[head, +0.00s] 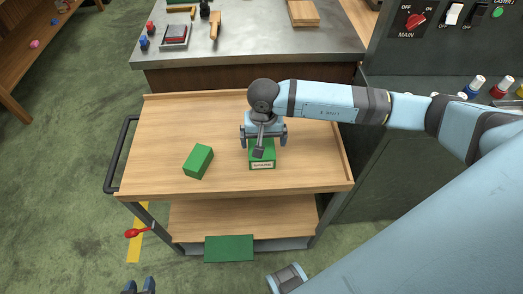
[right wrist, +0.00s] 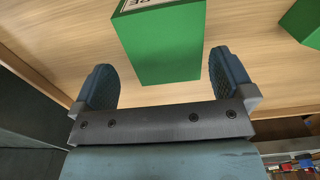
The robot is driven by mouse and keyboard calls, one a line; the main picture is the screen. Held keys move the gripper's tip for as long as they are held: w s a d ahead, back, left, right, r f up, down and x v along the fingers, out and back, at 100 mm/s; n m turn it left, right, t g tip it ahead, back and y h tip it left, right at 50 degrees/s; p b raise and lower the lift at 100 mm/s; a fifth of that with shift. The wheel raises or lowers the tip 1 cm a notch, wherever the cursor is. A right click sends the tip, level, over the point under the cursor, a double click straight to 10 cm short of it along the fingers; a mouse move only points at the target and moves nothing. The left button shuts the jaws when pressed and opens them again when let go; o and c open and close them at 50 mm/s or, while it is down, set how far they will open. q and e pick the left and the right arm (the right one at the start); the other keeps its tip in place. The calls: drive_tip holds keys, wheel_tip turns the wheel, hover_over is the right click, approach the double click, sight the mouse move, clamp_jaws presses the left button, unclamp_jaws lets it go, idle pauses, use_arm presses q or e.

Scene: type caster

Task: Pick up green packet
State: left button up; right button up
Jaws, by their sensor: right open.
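A green packet with a white label (head: 262,160) lies on the wooden cart top, under my right gripper (head: 264,136). My right gripper is open. In the right wrist view its fingers stand on either side of the labelled packet (right wrist: 165,45), with a gap visible at each side. The gripper hides part of this packet in the head view. A second green packet (head: 198,161) lies turned at an angle to the left, and its edge shows in the right wrist view (right wrist: 308,20). My left gripper (head: 139,287) is at the bottom edge, its fingers apart and empty.
The wooden cart (head: 160,120) has a raised rim, a black handle (head: 116,155) and a lower shelf with a green board (head: 229,248). Behind it stands a metal-topped bench (head: 250,42) with tools. A switch panel (head: 440,25) is at the right.

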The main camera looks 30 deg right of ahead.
drive_tip(key=shift+a+f+p, duration=0.15)
drive_tip(key=shift+f+p, duration=0.05)
drive_tip(key=shift+f, duration=1.2)
drive_tip(key=shift+a+f+p, duration=0.15)
drive_tip(key=shift+f, duration=1.2)
drive_tip(key=c, duration=1.6)
drive_tip(key=shift+w+r, duration=0.1)
drive_tip(key=shift+r, duration=0.05)
drive_tip(key=shift+c, duration=0.4)
